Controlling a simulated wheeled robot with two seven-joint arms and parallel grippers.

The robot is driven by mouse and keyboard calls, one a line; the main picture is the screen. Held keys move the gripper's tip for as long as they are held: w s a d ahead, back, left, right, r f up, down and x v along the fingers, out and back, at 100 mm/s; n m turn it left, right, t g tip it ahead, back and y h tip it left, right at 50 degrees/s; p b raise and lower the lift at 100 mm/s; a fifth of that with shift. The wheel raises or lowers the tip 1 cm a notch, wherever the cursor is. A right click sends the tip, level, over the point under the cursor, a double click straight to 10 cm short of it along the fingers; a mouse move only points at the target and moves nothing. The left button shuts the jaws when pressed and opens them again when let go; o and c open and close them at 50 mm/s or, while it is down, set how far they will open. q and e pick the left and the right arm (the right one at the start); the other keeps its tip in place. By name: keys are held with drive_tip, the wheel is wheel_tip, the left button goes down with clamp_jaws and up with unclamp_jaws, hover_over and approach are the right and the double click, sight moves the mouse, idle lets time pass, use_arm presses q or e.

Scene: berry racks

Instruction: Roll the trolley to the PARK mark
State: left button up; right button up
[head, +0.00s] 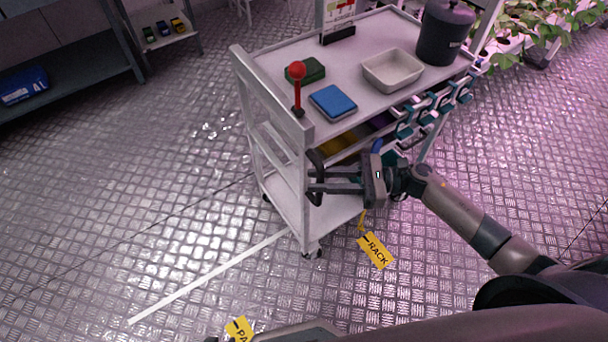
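The white trolley (270,58) stands upright on the patterned metal floor, with casters at its lower corners. A black handle (317,162) is fixed to its near end post. My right gripper (312,180) is at this handle, its two fingers apart with a gap showing between them. The fingertips overlap the handle in the picture; I cannot tell whether they touch it. My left gripper is not in view.
A yellow RACK label (376,251) lies by the trolley's near side. A white floor line (205,277) runs from the trolley to the lower left. The trolley carries a grey tray (393,70), a dark pot (445,32) and a red-knobbed lever (297,85). The left floor is clear.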

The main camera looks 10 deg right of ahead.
sight(304, 181)
drive_tip(key=shift+p+x, duration=0.45)
drive_tip(key=shift+x, duration=1.65)
clamp_jaws()
